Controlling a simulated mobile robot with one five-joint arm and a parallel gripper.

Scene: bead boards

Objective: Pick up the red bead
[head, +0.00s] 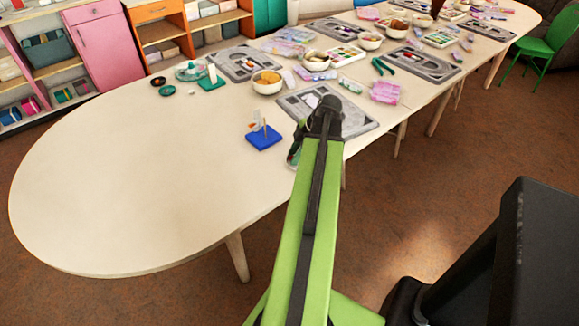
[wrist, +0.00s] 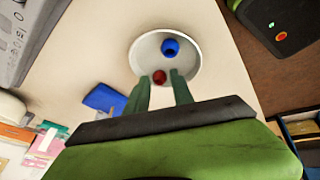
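The red bead (wrist: 159,77) lies in a round white dish (wrist: 194,62), near the rim on the side closest to my gripper. A blue bead (wrist: 170,47) lies in the same dish, farther in. My gripper (wrist: 160,75) is open, with its two green fingers over the near rim of the dish. In the picture the red bead shows between the fingertips, with a gap on either side; I cannot tell how far above it they are. In the head view my gripper (head: 297,142) is at the table's near edge and hides the beads and most of the dish.
A blue stand (head: 265,137) with upright pegs is left of my gripper; it also shows in the wrist view (wrist: 103,98). A grey bead board (head: 355,120) lies just behind. Bowls, boards and boxes fill the far table. The table's left end (head: 110,190) is clear.

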